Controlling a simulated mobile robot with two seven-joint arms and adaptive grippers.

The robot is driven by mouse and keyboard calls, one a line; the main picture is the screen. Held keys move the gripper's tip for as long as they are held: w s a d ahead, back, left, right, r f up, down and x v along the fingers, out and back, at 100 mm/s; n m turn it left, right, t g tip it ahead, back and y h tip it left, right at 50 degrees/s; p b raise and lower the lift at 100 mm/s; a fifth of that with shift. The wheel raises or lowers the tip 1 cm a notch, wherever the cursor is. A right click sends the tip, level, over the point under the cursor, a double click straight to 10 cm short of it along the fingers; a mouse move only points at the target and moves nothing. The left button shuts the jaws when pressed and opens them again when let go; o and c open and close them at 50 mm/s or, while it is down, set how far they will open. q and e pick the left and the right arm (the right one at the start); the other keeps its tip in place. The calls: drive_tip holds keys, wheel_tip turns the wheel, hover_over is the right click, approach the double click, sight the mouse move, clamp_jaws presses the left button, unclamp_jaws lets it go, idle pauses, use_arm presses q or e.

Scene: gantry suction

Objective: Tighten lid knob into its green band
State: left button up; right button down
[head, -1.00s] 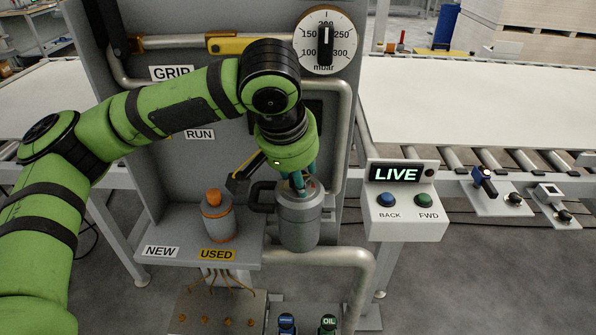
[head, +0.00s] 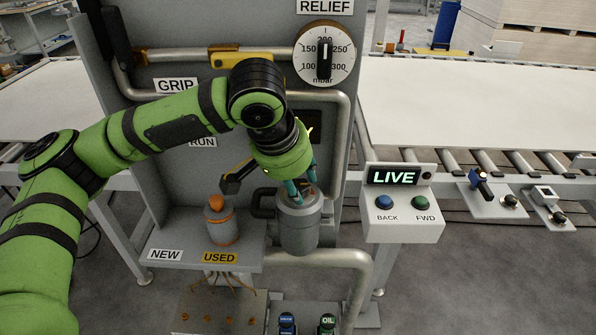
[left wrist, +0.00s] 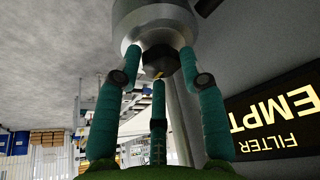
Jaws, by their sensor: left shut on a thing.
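The grey filter canister (head: 297,228) stands upright on the pipe, with its lid on top. My left gripper (head: 302,192) comes down on it from above, its teal fingers closed around the lid knob. In the left wrist view, the dark faceted lid knob (left wrist: 186,64) sits between the fingers against the pale round lid (left wrist: 155,22). A small yellow mark (left wrist: 158,75) shows beside the knob. The fingers hide most of the knob in the head view. I cannot make out the green band. My right gripper is out of view.
An orange-topped used filter (head: 220,222) stands on the shelf left of the canister. A black-handled lever (head: 236,178) is close behind my gripper. The LIVE control box (head: 400,205) stands to the right. A FILTER EMPTY display (left wrist: 275,120) shows in the left wrist view.

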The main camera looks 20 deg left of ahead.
use_arm(q)
drive_tip(key=shift+a+r+m+h+p, duration=0.2)
drive_tip(key=shift+m+h+p, duration=0.1)
drive_tip(key=shift+m+p, duration=0.85)
drive_tip(key=shift+f+m+g+h+p, duration=0.2)
drive_tip(key=shift+m+g+h+p, duration=0.15)
drive_tip(key=shift+m+p, duration=0.45)
drive_tip(key=shift+w, duration=0.1)
drive_tip(key=o, duration=1.1)
drive_tip(key=shift+w+f, duration=0.1)
drive_tip(key=v, duration=1.2)
